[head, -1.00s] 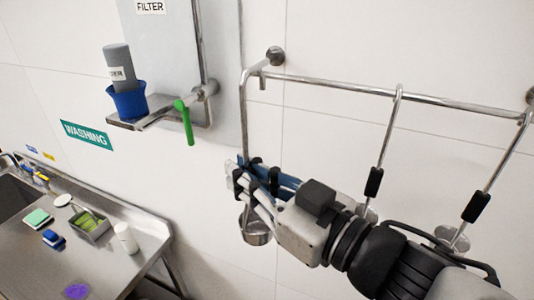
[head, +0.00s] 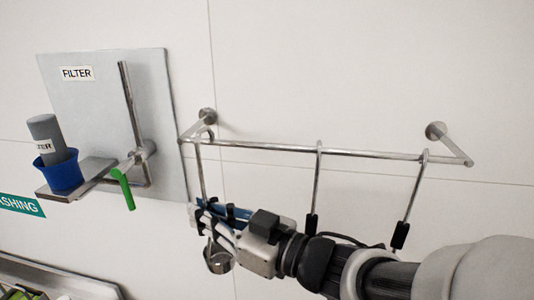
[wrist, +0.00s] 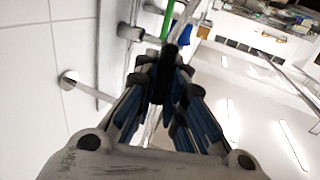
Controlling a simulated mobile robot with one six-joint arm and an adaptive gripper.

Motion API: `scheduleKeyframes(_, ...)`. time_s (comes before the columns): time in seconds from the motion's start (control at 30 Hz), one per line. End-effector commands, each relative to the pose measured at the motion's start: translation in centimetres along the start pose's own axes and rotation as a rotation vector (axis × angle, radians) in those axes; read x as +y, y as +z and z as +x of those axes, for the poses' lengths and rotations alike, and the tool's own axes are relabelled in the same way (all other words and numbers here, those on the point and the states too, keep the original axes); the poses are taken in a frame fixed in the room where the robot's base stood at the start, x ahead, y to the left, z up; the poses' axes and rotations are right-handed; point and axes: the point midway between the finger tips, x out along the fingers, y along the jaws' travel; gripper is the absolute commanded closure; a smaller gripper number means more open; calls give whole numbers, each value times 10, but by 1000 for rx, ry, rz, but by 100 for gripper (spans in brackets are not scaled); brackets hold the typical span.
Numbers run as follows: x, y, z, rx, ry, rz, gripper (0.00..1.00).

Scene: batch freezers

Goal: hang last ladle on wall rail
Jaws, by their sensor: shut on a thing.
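My gripper (head: 216,214) is shut on the dark grip of a steel ladle (head: 201,175), below the left end of the wall rail (head: 370,153). The ladle hangs upright, with its round bowl (head: 218,262) below the fingers. Its hooked top is at the rail's left corner; I cannot tell whether it rests on the bar. Two other ladles (head: 317,185) (head: 412,200) hang from the rail further right, their lower parts hidden behind my arm. In the wrist view my blue-padded fingers (wrist: 165,75) close around the dark grip.
Left of the rail, a grey filter panel (head: 90,110) carries a shelf with a blue cup (head: 60,172) and a green-handled lever (head: 123,188). A steel counter (head: 60,280) is at lower left. The wall above the rail is clear.

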Motion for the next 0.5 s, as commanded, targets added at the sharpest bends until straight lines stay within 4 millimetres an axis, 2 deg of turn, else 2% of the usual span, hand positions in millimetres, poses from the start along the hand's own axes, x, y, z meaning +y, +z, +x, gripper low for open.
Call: scheduleKeyframes(0.5,40,0,14,1,0,0,100)
